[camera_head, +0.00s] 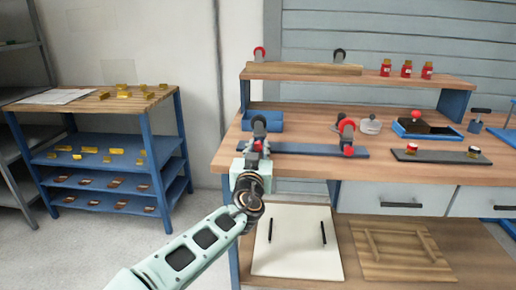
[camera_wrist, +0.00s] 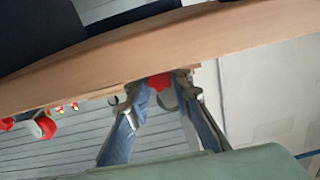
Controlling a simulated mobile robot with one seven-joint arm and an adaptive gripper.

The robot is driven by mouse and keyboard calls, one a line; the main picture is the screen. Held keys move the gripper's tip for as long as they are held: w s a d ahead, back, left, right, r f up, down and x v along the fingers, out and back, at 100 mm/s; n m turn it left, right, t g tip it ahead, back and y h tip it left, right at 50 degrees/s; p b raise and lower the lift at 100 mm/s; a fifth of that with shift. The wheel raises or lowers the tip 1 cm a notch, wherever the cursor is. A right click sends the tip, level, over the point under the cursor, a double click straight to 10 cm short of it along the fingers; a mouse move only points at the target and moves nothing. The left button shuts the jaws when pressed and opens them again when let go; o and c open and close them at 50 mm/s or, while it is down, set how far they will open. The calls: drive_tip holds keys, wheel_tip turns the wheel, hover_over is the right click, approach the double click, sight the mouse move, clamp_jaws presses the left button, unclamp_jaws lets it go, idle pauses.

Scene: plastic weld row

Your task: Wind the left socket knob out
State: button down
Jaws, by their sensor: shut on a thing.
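The left socket (camera_head: 259,127) is a dark round fitting on the blue strip at the bench's front left. My gripper (camera_head: 258,150) is directly in front of it and covers most of its lower part. In the wrist view, the red left socket knob (camera_wrist: 160,83) sits between the two fingertips of my gripper (camera_wrist: 157,90), which is shut on it. Only part of the knob shows. How far the knob is wound out cannot be told. The right socket (camera_head: 346,126), with its red knob (camera_head: 348,151), stands apart to the right.
The blue strip (camera_head: 310,150) runs along the bench (camera_head: 225,158). A blue bin (camera_head: 275,121) is just behind the left socket. Red jars (camera_head: 406,69) stand on the upper shelf (camera_head: 300,72). A glass-like dish (camera_head: 371,125) and a blue tray (camera_head: 455,136) are to the right.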

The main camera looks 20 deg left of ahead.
drive_tip(key=shift+n, duration=0.8)
drive_tip(key=c, duration=1.7)
unclamp_jaws()
drive_tip(key=shift+r, duration=5.05)
